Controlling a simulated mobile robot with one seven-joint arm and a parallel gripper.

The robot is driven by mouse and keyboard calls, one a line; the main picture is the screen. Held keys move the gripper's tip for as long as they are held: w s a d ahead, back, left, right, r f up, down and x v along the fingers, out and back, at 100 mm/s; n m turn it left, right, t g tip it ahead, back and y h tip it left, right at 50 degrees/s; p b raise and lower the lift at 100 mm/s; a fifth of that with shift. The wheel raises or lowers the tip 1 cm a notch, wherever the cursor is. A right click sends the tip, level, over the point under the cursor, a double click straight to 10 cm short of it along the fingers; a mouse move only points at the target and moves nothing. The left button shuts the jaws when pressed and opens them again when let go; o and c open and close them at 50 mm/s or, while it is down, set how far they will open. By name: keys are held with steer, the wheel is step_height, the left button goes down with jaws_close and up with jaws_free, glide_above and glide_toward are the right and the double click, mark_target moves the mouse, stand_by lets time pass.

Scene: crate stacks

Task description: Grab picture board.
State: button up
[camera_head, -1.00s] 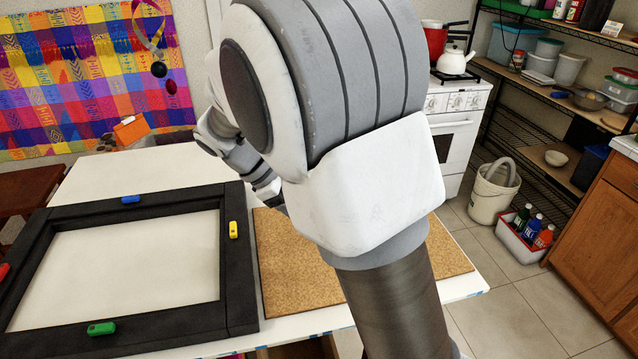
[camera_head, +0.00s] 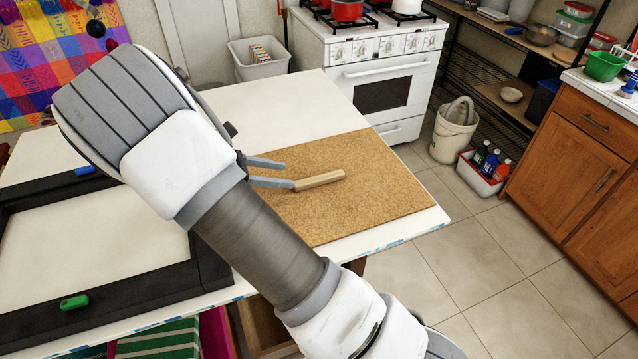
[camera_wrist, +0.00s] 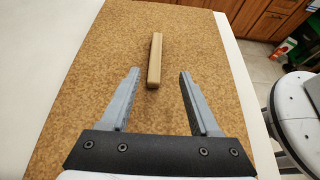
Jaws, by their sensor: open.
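The picture board appears to be the tan cork board (camera_head: 385,195) lying flat on the white table. A pale wooden bar handle (camera_head: 321,180) sits on its top face. My gripper (camera_head: 289,174) is open over the board, at the near end of the handle, with its fingers pointing toward it. My arm hides the board's left part in the head view. The cork board (camera_wrist: 85,95) fills most of the wrist view.
A black frame (camera_head: 207,262) with small coloured clips lies left of the board, partly behind my arm. The white table (camera_head: 290,105) is bare behind the board. A stove (camera_head: 375,85), a white bucket (camera_head: 452,137) and a bottle crate (camera_head: 484,176) stand beyond the table.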

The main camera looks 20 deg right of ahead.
mark_target(316, 178)
steer(key=x, duration=0.4)
steer(key=shift+d+f, duration=0.2)
steer(key=shift+d, duration=0.15)
steer(key=shift+w+x, duration=0.15)
steer(key=shift+x, duration=1.15)
steer(key=shift+w+x, duration=0.2)
steer(key=shift+x, duration=1.15)
steer(key=shift+f, duration=0.1)
jaws_close()
